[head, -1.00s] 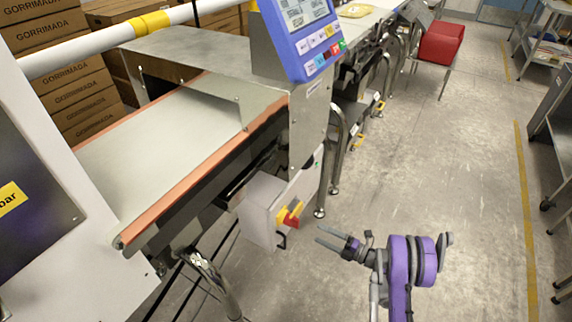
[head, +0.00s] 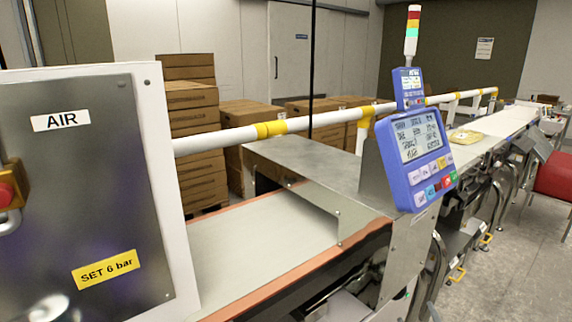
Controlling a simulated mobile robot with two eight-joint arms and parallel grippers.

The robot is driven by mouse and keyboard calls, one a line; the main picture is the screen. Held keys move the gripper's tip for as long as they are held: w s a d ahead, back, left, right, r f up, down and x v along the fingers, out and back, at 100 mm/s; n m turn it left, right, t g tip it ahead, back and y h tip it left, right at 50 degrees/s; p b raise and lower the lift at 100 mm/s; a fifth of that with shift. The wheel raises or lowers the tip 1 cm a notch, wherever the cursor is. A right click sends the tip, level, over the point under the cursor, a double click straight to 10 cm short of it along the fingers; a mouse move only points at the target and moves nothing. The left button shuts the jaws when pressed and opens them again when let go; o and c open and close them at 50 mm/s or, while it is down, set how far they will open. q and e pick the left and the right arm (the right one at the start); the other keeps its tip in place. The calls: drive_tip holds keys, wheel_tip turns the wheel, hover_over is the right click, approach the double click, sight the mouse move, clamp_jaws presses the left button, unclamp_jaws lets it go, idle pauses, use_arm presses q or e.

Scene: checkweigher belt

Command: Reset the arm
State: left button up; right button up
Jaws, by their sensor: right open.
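My left gripper is out of view.
The checkweigher belt (head: 262,240) runs under a metal cover. A blue control panel (head: 420,150) stands beside it. A grey AIR cabinet (head: 85,190) fills the left. Stacked cartons (head: 192,130) stand behind the white rail. A red chair (head: 554,182) and open floor (head: 510,270) are right.

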drive_tip(key=s+a+f+m+g+y, duration=0.1)
drive_tip(key=s+a+f+m+g, duration=0.25)
drive_tip(key=s, duration=0.75)
drive_tip(key=s+a+f+g+y, duration=0.2)
drive_tip(key=s+a+g, duration=0.2)
drive_tip(key=s+a, duration=0.45)
drive_tip(key=s+a+f+m+g+y, duration=0.1)
drive_tip(key=s+a+f+m+g, duration=0.2)
drive_tip(key=s, duration=1)
use_arm(q)
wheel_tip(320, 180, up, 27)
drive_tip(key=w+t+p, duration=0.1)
drive_tip(key=p, duration=2.2)
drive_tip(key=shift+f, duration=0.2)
use_arm(e)
wheel_tip(320, 180, up, 26)
drive_tip(key=w, duration=0.2)
drive_tip(key=shift+w+r+n+t, duration=0.15)
drive_tip(key=shift+n+t, duration=0.2)
